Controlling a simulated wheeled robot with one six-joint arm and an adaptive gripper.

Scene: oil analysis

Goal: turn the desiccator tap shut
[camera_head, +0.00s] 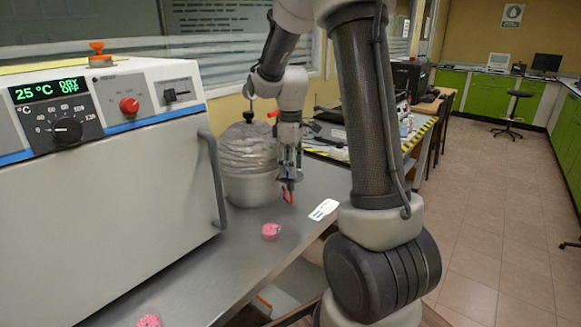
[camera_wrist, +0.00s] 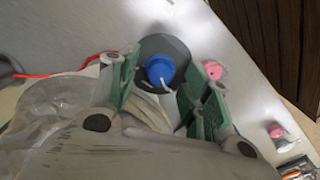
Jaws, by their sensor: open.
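The desiccator (camera_head: 248,160) stands on the bench beside the white oven, with a clear, wrinkled-looking upper part over a pale, rounded body. Its clear part also shows at the left in the wrist view (camera_wrist: 58,100). A small red piece (camera_head: 273,114) shows near its top; I cannot tell whether it is the tap. My gripper (camera_head: 290,176) points down just right of the desiccator, open. In the wrist view a blue knob (camera_wrist: 160,69) with a thin white pin, over a dark grey disc (camera_wrist: 165,46), shows between the green-padded fingers, without clear contact. A red loop (camera_head: 288,194) hangs by the fingertips.
The oven (camera_head: 105,190) with its grey handle (camera_head: 214,180) stands close at the left. Pink pieces (camera_head: 271,231) and a white label (camera_head: 323,209) lie on the metal bench (camera_head: 240,255).

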